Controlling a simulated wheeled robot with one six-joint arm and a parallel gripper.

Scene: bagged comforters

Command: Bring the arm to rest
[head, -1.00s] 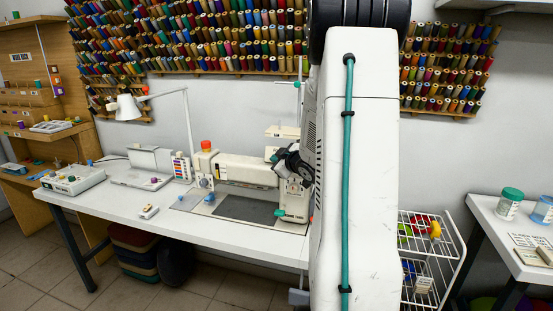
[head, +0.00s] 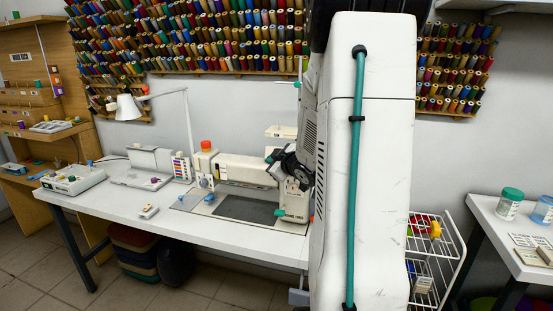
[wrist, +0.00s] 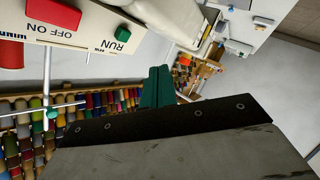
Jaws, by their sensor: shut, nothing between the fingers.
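My arm (head: 375,180) stands tall in the head view, white with a green cable, and covers the middle right of the scene. Its dark wrist (head: 290,168) shows at the arm's left edge, in front of the sewing machine's right end. My gripper (wrist: 158,86) shows in the wrist view as green fingers closed together with nothing between them. In the head view the fingers are mostly hidden or too small to make out.
A sewing machine (head: 240,170) stands on a white table (head: 240,236) close to the wrist. Its panel (wrist: 90,22), with red and green switches, is near in the wrist view. Thread racks (head: 200,35) line the wall. A wire cart (head: 440,255) and another table (head: 490,212) stand right.

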